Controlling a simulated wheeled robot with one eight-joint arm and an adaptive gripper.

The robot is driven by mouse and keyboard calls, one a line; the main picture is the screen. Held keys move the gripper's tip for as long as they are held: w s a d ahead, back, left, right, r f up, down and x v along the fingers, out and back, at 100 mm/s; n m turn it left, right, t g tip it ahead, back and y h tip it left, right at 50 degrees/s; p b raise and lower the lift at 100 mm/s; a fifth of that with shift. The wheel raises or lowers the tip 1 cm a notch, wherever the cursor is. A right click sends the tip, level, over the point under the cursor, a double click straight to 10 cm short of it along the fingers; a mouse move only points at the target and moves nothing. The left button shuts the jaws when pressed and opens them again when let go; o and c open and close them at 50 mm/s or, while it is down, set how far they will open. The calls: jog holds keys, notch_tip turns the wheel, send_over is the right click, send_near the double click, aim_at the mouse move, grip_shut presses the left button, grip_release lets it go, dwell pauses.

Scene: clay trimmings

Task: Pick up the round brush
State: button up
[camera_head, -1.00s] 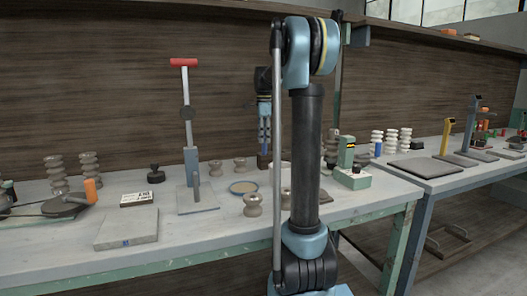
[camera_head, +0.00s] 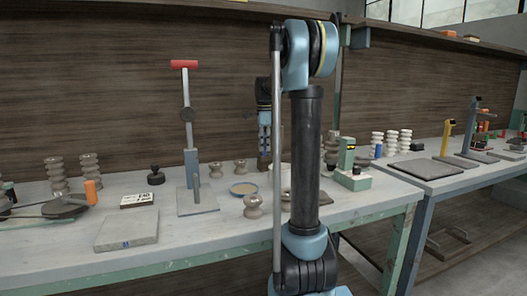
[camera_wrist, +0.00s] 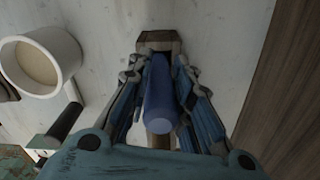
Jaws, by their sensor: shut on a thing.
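The round brush (camera_wrist: 158,92) shows in the wrist view as a smooth blue cylinder between my fingers. My gripper (camera_wrist: 160,80) is shut on it, with a finger along each side. The brush's end that faces the camera is plain and blue; I cannot see its bristles. In the head view my gripper (camera_head: 264,138) points down at the back of the bench, and the brush cannot be told apart from the blue fingers there. A brown block (camera_head: 263,161) is just below the fingertips. In the wrist view a brown block with a dark top (camera_wrist: 158,41) lies beyond the brush.
A white cup with beige contents (camera_wrist: 68,47) is left of my gripper in the wrist view. The wooden back wall (camera_wrist: 290,90) is close on the right. On the bench are a red-handled press (camera_head: 191,150), a shallow dish (camera_head: 232,192) and several spool-shaped pieces.

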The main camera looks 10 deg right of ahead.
jog(key=r, duration=1.2)
jog(key=shift+s+d+r, duration=0.1)
jog(key=shift+s, duration=0.25)
jog(key=s+d, duration=0.3)
jog(key=s, duration=1.4)
jog(key=shift+d, duration=0.15)
